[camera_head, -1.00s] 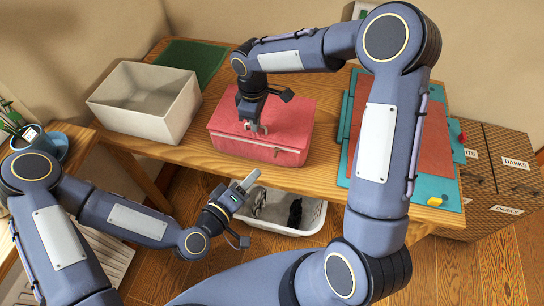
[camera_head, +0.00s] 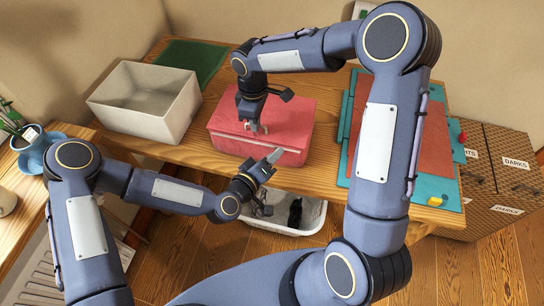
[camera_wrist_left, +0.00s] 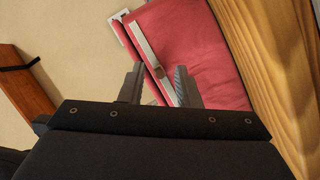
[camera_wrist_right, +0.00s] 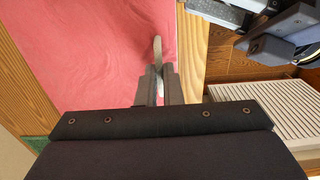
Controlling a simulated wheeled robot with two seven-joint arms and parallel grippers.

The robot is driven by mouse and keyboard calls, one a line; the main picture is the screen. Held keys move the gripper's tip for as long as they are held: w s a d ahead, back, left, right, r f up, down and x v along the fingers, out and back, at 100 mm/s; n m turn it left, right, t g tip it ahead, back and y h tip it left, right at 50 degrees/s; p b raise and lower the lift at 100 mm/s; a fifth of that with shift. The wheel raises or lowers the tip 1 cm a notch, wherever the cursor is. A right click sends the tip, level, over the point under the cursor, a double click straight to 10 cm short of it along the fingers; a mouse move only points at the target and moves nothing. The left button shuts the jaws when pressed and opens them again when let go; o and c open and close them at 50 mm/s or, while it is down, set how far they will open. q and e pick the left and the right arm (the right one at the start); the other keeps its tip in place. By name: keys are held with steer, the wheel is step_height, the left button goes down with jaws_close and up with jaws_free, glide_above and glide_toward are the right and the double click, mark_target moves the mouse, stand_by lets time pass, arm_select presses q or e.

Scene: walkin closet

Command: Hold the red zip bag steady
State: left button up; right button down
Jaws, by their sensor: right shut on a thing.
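The red zip bag (camera_head: 225,123) lies on the wooden table near its front edge. My right gripper (camera_head: 258,130) is over the bag's top near the front edge. It is shut on a small pale tab of the bag (camera_wrist_right: 157,48), between its fingertips (camera_wrist_right: 158,85) in the right wrist view. My left gripper (camera_head: 274,156) is at the bag's front side. In the left wrist view its fingers (camera_wrist_left: 158,85) are apart, with the bag's red side and pale zip strip (camera_wrist_left: 150,50) beyond them. I cannot tell if they touch it.
An empty white box (camera_head: 125,112) stands left of the bag, with a green mat (camera_head: 200,58) behind. A teal board with a red sheet (camera_head: 430,150) lies to the right. A white bin (camera_head: 310,222) sits below the table. A blue mug (camera_head: 32,150) stands far left.

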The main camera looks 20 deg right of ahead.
arm_select(q)
jaws_close()
steer(key=shift+d, duration=0.1)
steer(key=s+d, duration=0.1)
steer(key=d, duration=0.1)
steer(key=s+d, duration=0.1)
steer(key=s, duration=0.1)
steer(key=shift+d, duration=0.4)
jaws_free()
